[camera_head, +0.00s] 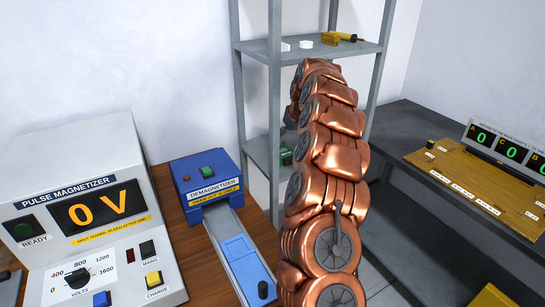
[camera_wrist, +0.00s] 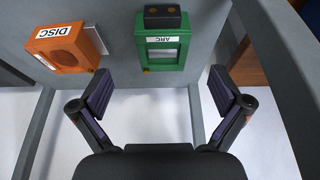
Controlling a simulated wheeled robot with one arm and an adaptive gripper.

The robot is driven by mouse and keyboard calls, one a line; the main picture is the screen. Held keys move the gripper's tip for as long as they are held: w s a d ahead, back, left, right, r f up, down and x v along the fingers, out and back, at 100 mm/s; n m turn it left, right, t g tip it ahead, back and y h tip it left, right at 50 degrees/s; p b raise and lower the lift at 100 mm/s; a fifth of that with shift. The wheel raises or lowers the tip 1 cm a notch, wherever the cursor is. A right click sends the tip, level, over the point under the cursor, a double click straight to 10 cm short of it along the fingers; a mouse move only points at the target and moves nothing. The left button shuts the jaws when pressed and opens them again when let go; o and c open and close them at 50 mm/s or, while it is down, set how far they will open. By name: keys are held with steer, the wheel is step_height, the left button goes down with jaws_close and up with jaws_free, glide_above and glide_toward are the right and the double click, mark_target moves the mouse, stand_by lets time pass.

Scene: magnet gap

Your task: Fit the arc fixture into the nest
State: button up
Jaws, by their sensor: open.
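The green arc fixture (camera_wrist: 142,56), with a white ARC label and a square opening, sits on the grey shelf in the wrist view. A dark block (camera_wrist: 162,16) with two small brownish spots is at its far end. In the head view a bit of green (camera_head: 286,153) shows on the middle shelf, mostly behind my copper arm. My gripper (camera_wrist: 160,80) is open and empty, its two dark fingers spread wide on the near side of the fixture, roughly centred on it, apart from it. I cannot pick out the nest.
An orange DISC fixture (camera_wrist: 76,50) lies left of the green one. Shelf posts (camera_head: 274,100) stand close to my arm. The pulse magnetizer (camera_head: 85,215) and blue demagnetizer (camera_head: 207,183) with its chute are on the left bench. A yellow board (camera_head: 470,180) lies on the right bench.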

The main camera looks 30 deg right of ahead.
mark_target(282, 149)
steer(key=shift+w, duration=0.45)
steer(key=shift+w+f, duration=0.2)
steer(key=shift+p+x, duration=1)
steer(key=shift+x, duration=2.7)
steer(key=shift+a, duration=0.15)
steer(key=c, duration=1.7)
steer(key=shift+r, duration=0.1)
steer(key=shift+c, duration=0.2)
